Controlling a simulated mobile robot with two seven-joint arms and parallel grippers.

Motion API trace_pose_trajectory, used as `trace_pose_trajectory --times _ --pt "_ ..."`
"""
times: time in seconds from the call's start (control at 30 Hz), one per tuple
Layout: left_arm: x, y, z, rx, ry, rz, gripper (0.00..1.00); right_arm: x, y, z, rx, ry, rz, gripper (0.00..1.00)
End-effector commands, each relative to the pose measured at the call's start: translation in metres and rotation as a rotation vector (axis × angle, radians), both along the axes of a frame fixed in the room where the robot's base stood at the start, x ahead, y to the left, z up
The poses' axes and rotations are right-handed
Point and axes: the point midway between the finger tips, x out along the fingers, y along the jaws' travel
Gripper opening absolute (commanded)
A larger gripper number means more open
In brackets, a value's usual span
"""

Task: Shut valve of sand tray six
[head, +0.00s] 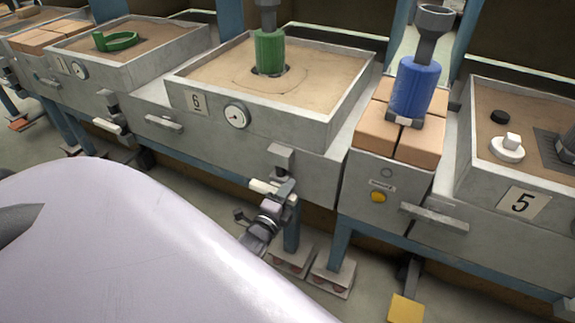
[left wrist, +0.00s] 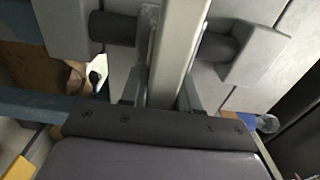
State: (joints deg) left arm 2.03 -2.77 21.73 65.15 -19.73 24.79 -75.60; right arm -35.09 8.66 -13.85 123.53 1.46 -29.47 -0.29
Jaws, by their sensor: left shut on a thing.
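Sand tray six (head: 335,112) stands in the middle of the head view, with a plate marked 6 (head: 196,102) and a round gauge (head: 237,116) on its front. A green cylinder (head: 270,52) stands in its sand. Its valve hangs below the front right corner, with a pale lever (head: 272,189). My left gripper (head: 269,206) is at this lever. In the left wrist view, its two fingers are shut on the pale lever bar (left wrist: 180,50), one on each side. The gripper hides part of the lever in the head view. My right gripper is not in view.
Tray 5 (head: 465,150) is at the right and tray 1 (head: 85,85) at the left. A blue cylinder (head: 415,88) stands on bricks (head: 420,140) between trays six and 5. Blue legs and floor pedals (head: 331,280) are below. A grey handle (head: 433,217) juts out at right.

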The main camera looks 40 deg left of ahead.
Motion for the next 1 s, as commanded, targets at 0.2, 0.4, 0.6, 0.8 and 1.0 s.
trace_pose_trajectory --times 0.2,0.4,0.6,0.8,1.0 --pt "0.0015 0.0006 0.0015 0.016 0.001 0.000 0.00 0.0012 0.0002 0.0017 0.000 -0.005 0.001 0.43" --pt "0.0015 0.0007 0.0015 0.018 0.001 0.000 0.00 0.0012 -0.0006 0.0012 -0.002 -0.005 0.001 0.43" --pt "0.0011 0.0006 0.0011 0.015 0.002 0.000 0.51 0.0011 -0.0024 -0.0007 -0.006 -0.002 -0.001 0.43" --pt "0.0005 0.0003 0.0004 0.012 0.002 0.000 0.51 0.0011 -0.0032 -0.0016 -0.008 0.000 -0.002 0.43" --pt "0.0000 0.0013 0.0000 0.012 0.003 -0.001 0.51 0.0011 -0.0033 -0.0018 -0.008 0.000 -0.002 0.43"
